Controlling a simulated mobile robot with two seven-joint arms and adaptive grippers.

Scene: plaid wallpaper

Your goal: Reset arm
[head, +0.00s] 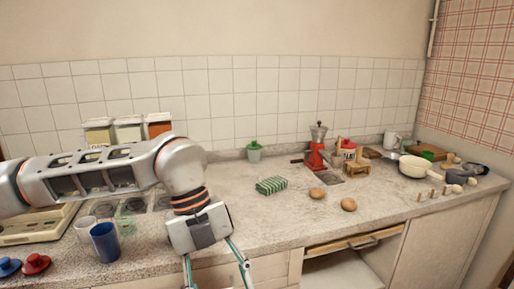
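My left arm comes in from the left across the counter (290,222) and bends down at its wrist. My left gripper (218,272) hangs in front of the counter's front edge, at the bottom of the head view. Its two fingers are spread apart, with nothing seen between them. The fingertips run to the bottom edge of the picture. My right arm and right gripper are not in view.
A blue cup (105,242) stands left of my gripper. A green striped cloth (271,186), two brown round items (317,193), a red grinder (316,155) and a white pan (415,167) are on the counter. A drawer (355,242) below looks partly open.

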